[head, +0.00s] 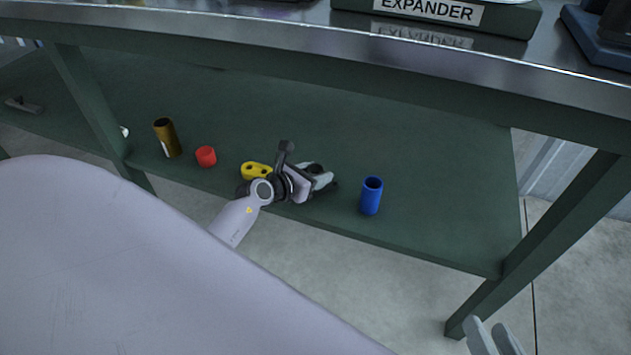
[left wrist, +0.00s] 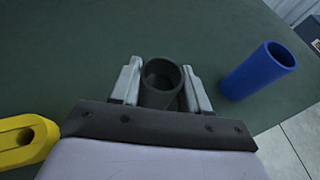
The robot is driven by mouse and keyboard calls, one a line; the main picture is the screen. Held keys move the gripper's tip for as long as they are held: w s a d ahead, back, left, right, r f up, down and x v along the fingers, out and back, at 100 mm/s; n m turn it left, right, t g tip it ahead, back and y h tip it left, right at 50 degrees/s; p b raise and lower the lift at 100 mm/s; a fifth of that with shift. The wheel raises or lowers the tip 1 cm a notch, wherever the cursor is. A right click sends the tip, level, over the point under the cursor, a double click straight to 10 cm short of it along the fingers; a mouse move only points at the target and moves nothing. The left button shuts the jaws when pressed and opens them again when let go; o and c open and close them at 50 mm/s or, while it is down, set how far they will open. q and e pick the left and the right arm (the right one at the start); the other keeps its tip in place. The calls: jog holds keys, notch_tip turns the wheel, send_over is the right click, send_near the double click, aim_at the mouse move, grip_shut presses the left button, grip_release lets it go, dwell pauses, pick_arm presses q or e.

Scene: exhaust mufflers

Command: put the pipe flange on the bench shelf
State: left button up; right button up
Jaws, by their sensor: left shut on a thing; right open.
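My left gripper (head: 322,180) is low over the front part of the green bench shelf (head: 430,160). In the left wrist view its fingers (left wrist: 162,85) are shut on a dark, hollow, round piece (left wrist: 160,82), open end facing the camera. The head view mostly hides this piece, and I cannot tell whether it touches the shelf. A yellow oval piece with holes (head: 255,170), flange-like in shape, lies on the shelf left of the gripper; it also shows in the left wrist view (left wrist: 22,140). My right gripper (head: 486,326) is open and empty, below the shelf's front right.
A blue tube (head: 371,197) stands close right of my left gripper. A red cap (head: 206,157) and a brown-gold tube (head: 167,138) stand farther left. The bench top (head: 300,35) overhangs the shelf, and a leg (head: 545,235) stands at right. The shelf's back and right are clear.

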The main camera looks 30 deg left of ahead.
pick_arm(q)
jog(key=shift+f, duration=0.35)
jog(key=o, duration=0.8)
jog(key=shift+f, duration=0.2)
jog(key=o, duration=0.4)
jog(key=shift+r, duration=0.2)
